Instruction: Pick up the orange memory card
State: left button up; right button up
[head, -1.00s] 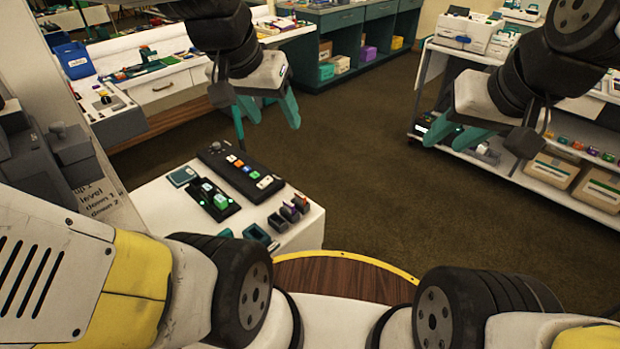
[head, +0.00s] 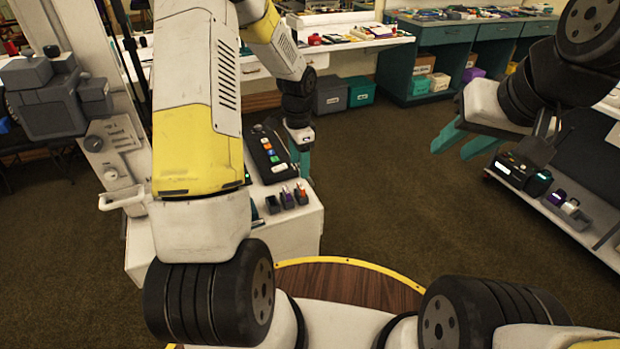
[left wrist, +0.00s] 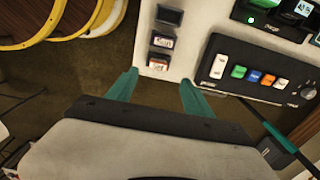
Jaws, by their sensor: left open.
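The orange memory card (head: 301,190) stands in a small dark holder at the right end of a row of holders on the white table (head: 290,235). In the left wrist view the card (left wrist: 158,63) shows as a white label with an orange edge. My left gripper (head: 303,160) is open; in the wrist view its teal fingertips (left wrist: 158,77) lie either side of the card's holder in the picture, with nothing between them. I cannot tell its height above the table. My right gripper (head: 449,148) is open and empty, out over the floor on the right.
A purple card (head: 286,194) stands in the neighbouring holder, with another dark holder (head: 272,204) beyond. A black panel with coloured buttons (head: 268,153) lies behind. My left arm hides the table's left part.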

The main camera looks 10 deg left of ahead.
aim_at(301, 185)
pick_arm(q)
notch_tip(301, 185, down, 8)
jog(key=shift+s+d+r, duration=0.1)
jog(key=shift+d, duration=0.05)
grip_shut()
dwell(0.5)
